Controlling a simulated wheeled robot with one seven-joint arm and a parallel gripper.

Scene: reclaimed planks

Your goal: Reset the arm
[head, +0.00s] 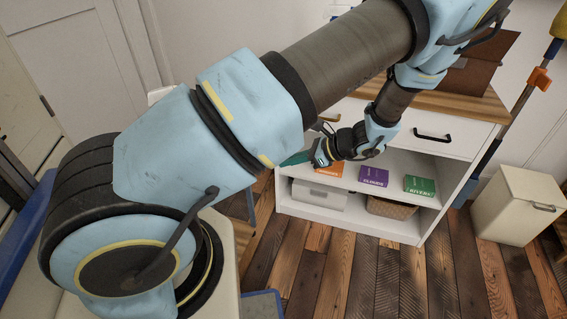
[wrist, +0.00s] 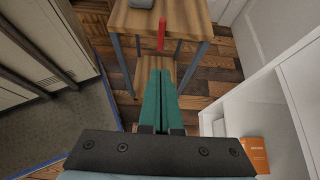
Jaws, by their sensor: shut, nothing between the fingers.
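My gripper (head: 285,162) is at the end of my bent arm, in front of the left part of a white shelf unit (head: 404,230) in the head view. Its teal fingers point left there. In the wrist view the two teal fingers (wrist: 161,73) lie side by side, shut, with nothing held between them. They point toward a small wooden table (wrist: 190,22) with grey legs. My arm hides part of the shelf unit's top and left side in the head view.
The shelf holds an orange box (head: 330,170), a purple box (head: 373,176) and a green box (head: 419,186). A white bin (head: 319,195) and wicker basket (head: 392,208) stand below. A lidded cream bin (head: 518,207) is at right. A red object (wrist: 161,36) is at the table's edge.

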